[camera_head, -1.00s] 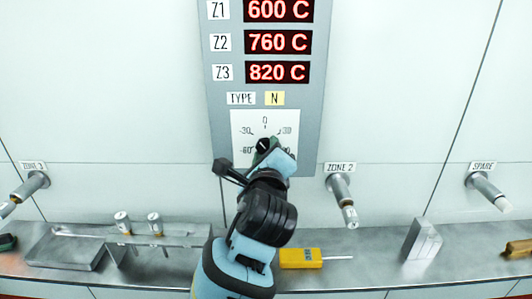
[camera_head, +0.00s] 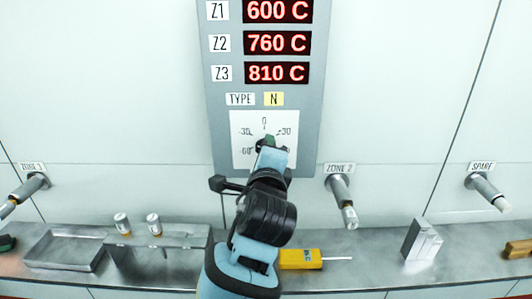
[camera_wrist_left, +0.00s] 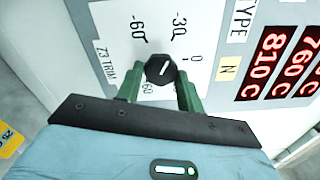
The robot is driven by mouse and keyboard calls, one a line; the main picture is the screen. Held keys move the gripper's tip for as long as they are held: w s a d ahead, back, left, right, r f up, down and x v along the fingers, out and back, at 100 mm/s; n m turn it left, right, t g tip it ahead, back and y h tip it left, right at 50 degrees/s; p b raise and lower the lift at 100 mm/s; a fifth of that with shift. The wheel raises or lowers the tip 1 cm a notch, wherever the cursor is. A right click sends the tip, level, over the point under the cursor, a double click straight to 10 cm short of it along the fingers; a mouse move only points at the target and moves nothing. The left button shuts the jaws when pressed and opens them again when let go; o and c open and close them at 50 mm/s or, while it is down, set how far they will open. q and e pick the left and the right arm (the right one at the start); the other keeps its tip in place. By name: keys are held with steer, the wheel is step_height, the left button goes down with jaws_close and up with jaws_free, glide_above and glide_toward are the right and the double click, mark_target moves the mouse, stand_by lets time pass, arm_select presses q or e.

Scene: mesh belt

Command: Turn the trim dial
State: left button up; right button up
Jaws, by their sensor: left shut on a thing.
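The trim dial (camera_wrist_left: 160,70) is a black knob with a white pointer line on a white scale plate (camera_head: 241,158) marked Z3 TRIM. In the wrist view the pointer looks aimed roughly toward the 0 mark. My left gripper (camera_wrist_left: 160,77) has its green fingers on either side of the knob and is shut on it. In the head view the gripper (camera_head: 267,145) reaches up to the plate and hides most of the dial. The red Z3 display (camera_head: 277,73) reads 810 C. My right gripper is not in view.
A metal shelf (camera_head: 375,270) runs below the panel. It bears a tray (camera_head: 65,265), a stand (camera_head: 165,268) with two small cylinders, a yellow meter (camera_head: 300,259) and a metal block (camera_head: 422,241). Probes at Zone 2 (camera_head: 341,190) and Spare (camera_head: 484,187) stick out of the wall.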

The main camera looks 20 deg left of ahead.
arm_select(q)
steer(key=o, duration=1)
